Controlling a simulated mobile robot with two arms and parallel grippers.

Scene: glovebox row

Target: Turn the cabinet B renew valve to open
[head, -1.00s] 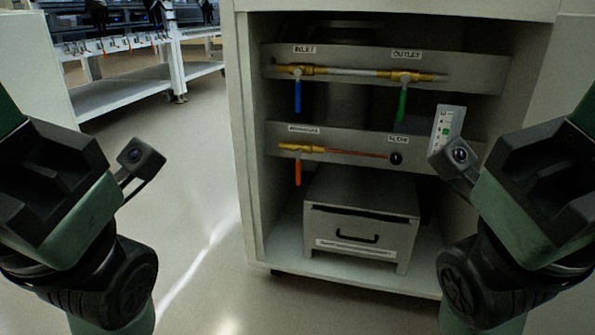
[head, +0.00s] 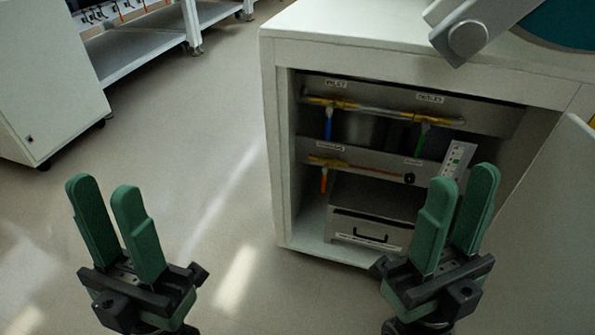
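The open cabinet (head: 281,160) shows two rows of piping. The upper row has a blue handle (head: 328,126) under the INLET label and a green handle (head: 421,137) under the OUTLET label, both hanging down. My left gripper (head: 104,187) is open and empty, left of the cabinet over the floor. My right gripper (head: 463,178) is open and empty in front of the cabinet's right side, partly covering the interior. Neither touches a valve.
A drawer box (head: 372,235) sits at the cabinet bottom. A tilted gauge card (head: 455,158) is by the right end of the lower row. An open door panel (head: 545,230) stands at right. Another cabinet (head: 50,80) is at left. The floor between is clear.

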